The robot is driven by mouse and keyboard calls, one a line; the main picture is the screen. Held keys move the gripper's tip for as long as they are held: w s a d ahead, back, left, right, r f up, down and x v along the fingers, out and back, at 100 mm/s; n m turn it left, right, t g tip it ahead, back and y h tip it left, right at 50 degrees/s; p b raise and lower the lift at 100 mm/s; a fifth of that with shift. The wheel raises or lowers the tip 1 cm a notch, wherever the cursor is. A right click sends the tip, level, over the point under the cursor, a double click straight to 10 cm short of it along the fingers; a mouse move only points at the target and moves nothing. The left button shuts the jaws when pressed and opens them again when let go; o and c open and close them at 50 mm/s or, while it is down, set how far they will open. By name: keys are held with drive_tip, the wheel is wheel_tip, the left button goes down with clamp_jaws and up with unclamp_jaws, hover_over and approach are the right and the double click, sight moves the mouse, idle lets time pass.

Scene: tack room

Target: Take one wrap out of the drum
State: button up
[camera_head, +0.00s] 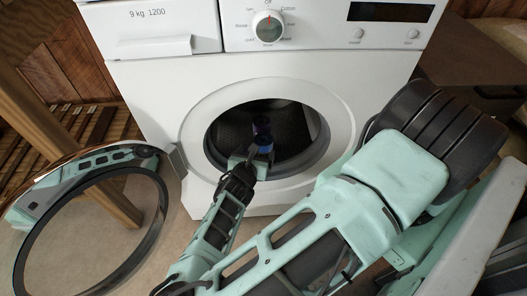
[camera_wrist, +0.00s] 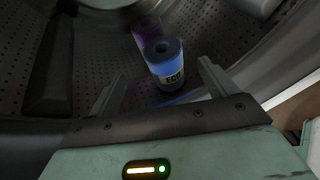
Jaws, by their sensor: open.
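The washing machine's drum (camera_head: 228,133) is open at the front, and its perforated wall (camera_wrist: 90,50) fills much of the wrist view. In that view a blue roll-shaped wrap (camera_wrist: 165,72) marked "ECO" stands in the drum, its hollow end showing. A dim purple wrap (camera_wrist: 146,28) is just behind it, partly hidden. In the head view the wraps show as a small blue and purple patch (camera_head: 263,137). My gripper (camera_head: 252,158) reaches into the drum mouth. In the wrist view its fingers (camera_wrist: 159,74) are apart, one on each side of the blue wrap, without visible contact.
The round washer door (camera_head: 160,208) hangs open at the left, near my arm. The pale drum rim (camera_head: 194,112) surrounds the opening closely. A wooden post (camera_head: 55,120) stands at the left. A dark cabinet (camera_head: 470,85) stands at the right.

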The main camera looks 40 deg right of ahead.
sight(262, 143)
drive_tip(key=b+x, duration=0.1)
drive_tip(key=x, duration=0.4)
drive_tip(key=shift+w+d+f+b, duration=0.1)
drive_tip(key=shift+d+f+b, duration=0.1)
drive_tip(key=shift+b, duration=0.1)
drive_tip(key=b+x, duration=0.2)
drive_tip(key=x, duration=0.2)
drive_tip(key=shift+d+f+b, duration=0.25)
drive_tip(key=shift+b, duration=0.05)
drive_tip(key=shift+w+d, duration=0.15)
drive_tip(key=shift+d, duration=0.1)
drive_tip(key=c, duration=1.1)
